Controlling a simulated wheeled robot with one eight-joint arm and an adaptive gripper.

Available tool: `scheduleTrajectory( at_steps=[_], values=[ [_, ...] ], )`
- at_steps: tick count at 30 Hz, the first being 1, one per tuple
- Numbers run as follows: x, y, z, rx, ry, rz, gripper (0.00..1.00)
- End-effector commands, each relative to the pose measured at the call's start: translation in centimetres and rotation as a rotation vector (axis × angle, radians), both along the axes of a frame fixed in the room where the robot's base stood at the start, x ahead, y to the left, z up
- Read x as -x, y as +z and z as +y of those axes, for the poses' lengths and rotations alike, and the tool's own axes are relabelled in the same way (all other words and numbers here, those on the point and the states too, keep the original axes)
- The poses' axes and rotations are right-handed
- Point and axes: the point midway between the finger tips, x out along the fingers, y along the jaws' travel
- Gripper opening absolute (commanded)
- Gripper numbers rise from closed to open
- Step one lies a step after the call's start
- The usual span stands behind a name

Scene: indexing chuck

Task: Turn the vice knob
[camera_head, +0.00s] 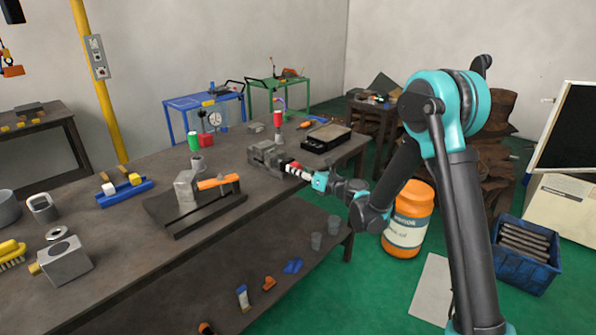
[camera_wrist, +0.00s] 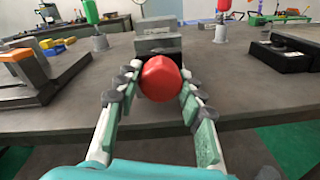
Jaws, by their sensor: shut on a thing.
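The grey vice (camera_head: 264,153) stands near the front edge of the long workbench, and its body also shows in the wrist view (camera_wrist: 159,44). Its round red knob (camera_wrist: 161,79) faces me in the middle of the wrist view. My gripper (camera_wrist: 158,92) has one finger on each side of the knob and is shut on it. In the head view my gripper (camera_head: 297,170) reaches the vice from the right, and the knob is mostly hidden by the fingers. I cannot tell how far the knob is turned.
A black tray (camera_head: 326,138) lies right of the vice. A block with an orange handle (camera_head: 217,182) stands on a dark plate to the left. Red and green bottles stand behind. An orange drum (camera_head: 408,222) stands on the floor beside the bench.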

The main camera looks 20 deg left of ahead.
Motion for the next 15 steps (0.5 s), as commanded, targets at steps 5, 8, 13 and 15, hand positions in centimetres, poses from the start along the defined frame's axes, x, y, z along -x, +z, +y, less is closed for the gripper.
scheduleTrajectory(
  at_steps=[5,8,13,15],
  values=[
    [0.06,-0.05,-0.06,-0.063,0.0,0.154,0.1],
    [0.06,-0.04,-0.07,-0.099,-0.001,0.242,0.1],
    [0.07,-0.04,-0.08,-0.161,0.001,0.392,0.1],
    [0.08,-0.02,-0.08,-0.186,0.001,0.453,0.1]
  ],
)
